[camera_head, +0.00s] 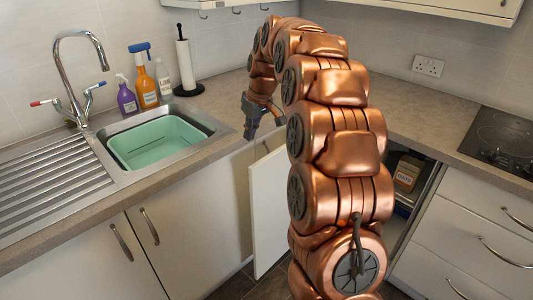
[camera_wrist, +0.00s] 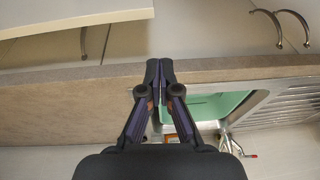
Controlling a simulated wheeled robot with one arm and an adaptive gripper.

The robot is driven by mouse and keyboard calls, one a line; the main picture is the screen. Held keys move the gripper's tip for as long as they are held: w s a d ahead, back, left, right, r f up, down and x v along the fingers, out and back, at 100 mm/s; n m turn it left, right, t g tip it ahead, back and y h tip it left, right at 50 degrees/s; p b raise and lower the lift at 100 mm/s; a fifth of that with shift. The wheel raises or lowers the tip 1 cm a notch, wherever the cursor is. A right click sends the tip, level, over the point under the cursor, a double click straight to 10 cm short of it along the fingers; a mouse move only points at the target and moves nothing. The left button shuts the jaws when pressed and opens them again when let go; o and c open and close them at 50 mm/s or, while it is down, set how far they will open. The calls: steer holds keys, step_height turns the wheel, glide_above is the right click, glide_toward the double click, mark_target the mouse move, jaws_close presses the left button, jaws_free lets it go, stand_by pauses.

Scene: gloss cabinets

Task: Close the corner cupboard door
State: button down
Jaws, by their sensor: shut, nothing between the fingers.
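The white corner cupboard door (camera_head: 268,210) stands open in the head view, its panel angled out from the corner to the left of my arm. My arm hides part of the door and most of the cupboard opening. A white panel, seemingly the same door (camera_wrist: 75,15), shows at the top left of the wrist view. My gripper (camera_head: 251,132) is above the worktop edge near the sink, over and a little left of the door's top. In the wrist view my gripper (camera_wrist: 160,68) has its fingers together, empty. I see no contact with the door.
A sink with a green basin (camera_head: 155,141) and a tap (camera_head: 75,85) lie left. Bottles (camera_head: 145,82) and a roll holder (camera_head: 184,65) stand behind. Drawers (camera_head: 470,235) and a hob (camera_head: 505,135) are right.

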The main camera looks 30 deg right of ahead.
steer(key=w+d+f+b, duration=0.1)
steer(key=w+d+f, duration=0.2)
steer(key=w+d, duration=0.4)
step_height(320, 180, down, 9)
steer(key=s+d+p, duration=0.1)
steer(key=s+p, duration=0.1)
steer(key=shift+s+d+t, duration=0.15)
steer(key=shift+d+t, duration=0.15)
steer(key=shift+t, duration=0.1)
stand_by(0.5)
